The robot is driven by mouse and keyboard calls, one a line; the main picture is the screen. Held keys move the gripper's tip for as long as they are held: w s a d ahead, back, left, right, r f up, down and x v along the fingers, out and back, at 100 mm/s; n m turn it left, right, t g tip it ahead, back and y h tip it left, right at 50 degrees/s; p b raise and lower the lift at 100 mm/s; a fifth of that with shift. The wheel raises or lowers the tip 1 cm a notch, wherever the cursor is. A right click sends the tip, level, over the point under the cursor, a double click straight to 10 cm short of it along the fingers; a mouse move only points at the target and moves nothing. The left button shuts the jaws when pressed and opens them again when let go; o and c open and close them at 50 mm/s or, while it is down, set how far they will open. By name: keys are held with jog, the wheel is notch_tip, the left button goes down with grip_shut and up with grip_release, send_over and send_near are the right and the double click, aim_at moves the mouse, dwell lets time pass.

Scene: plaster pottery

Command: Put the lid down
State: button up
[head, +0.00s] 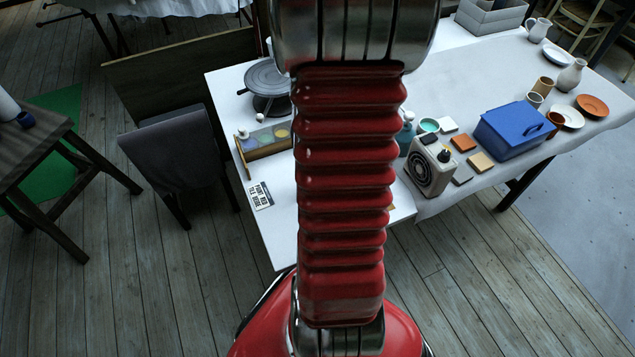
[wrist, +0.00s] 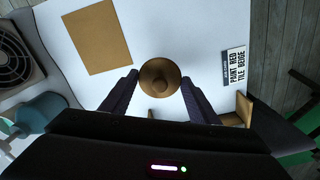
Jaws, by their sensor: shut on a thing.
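The lid (wrist: 160,72) is a round brown disc with a knob in its middle, seen in the wrist view. My gripper (wrist: 160,79) is shut on it, one dark finger on each side. The white table top (wrist: 205,20) shows beneath it; I cannot tell how high the lid is above the table. In the head view my arm hides both lid and gripper.
A flat tan square (wrist: 95,37) lies left of the lid. A printed card (wrist: 234,65) lies to the right, also in the head view (head: 260,195). A white heater-like box (head: 432,170), a turquoise bottle (wrist: 40,112) and a blue box (head: 510,130) stand nearby.

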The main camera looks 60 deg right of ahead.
jog(key=shift+f, duration=1.45)
jog(key=shift+f, duration=1.9)
jog(key=o, duration=1)
jog(key=shift+f, duration=0.1)
notch_tip(320, 180, up, 12)
jog(key=shift+r, duration=0.15)
